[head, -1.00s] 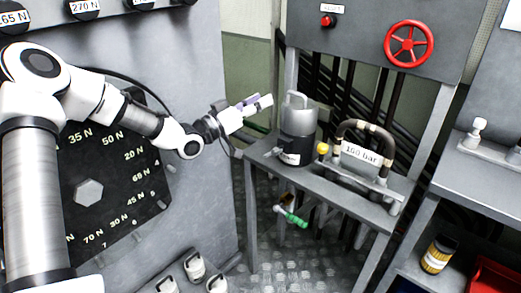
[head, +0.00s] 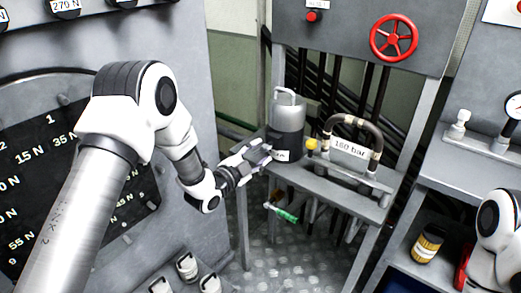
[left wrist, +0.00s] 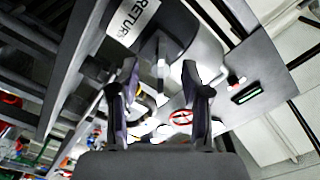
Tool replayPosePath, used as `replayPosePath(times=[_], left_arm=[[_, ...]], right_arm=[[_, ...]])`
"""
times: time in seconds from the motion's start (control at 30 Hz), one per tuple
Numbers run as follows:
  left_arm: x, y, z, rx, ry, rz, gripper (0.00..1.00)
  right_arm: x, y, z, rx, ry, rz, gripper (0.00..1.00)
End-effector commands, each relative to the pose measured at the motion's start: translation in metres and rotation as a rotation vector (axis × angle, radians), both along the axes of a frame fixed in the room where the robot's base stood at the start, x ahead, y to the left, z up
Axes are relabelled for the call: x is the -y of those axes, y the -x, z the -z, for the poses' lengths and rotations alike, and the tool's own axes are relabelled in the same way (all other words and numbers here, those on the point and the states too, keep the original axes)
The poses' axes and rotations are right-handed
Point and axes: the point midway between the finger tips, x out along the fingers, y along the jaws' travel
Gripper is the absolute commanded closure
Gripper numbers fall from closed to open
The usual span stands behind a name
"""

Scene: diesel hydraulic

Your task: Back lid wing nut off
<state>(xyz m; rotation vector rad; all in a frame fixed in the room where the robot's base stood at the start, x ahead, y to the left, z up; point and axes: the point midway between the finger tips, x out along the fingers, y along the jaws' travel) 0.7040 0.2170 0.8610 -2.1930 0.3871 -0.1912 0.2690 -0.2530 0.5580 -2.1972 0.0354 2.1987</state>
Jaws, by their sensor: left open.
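A canister (head: 287,122) with a grey metal upper part, a looped handle on top and a black, white-labelled lower part stands on the grey bench in the head view. In the left wrist view the canister (left wrist: 178,30) fills the top middle, with a label reading RETURN. My left gripper (head: 266,154) is open beside the canister's lower left side; whether it touches cannot be told. Its two fingers (left wrist: 160,82) are apart in the left wrist view, with a small grey piece of unclear identity between and beyond them. I cannot make out a wing nut for certain. My right gripper is out of view.
A yellow-topped fitting (head: 312,147) and a black hose handle labelled 160 bar (head: 349,150) stand right of the canister. A green-handled valve (head: 286,214) hangs below the bench. A red handwheel (head: 394,38) is on the panel behind. Part of my right arm shows at lower right.

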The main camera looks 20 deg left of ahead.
Motion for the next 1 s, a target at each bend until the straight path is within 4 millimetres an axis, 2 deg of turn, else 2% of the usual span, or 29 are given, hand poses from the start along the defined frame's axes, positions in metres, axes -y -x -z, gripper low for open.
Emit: replayPosePath(times=[0.13, 0.37, 0.43, 0.5, 0.53, 1.0], left_arm=[[0.006, -0.016, 0.000, 0.000, 0.000, 0.000, 0.53], [0.006, -0.019, 0.000, -0.001, 0.002, -0.001, 0.53], [0.006, -0.019, 0.000, -0.001, 0.002, -0.001, 0.70], [0.006, -0.019, 0.000, 0.000, 0.001, -0.001, 0.95], [0.006, -0.019, 0.000, 0.000, 0.001, -0.001, 1.00], [0.006, -0.018, 0.000, -0.016, 0.043, 0.000, 1.00]], right_arm=[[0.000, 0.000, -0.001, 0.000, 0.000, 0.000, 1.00], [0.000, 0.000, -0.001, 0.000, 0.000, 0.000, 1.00], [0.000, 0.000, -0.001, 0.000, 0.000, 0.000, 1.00], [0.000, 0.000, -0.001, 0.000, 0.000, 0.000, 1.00], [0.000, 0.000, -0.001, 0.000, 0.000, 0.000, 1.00], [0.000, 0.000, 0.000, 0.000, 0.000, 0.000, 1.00]])
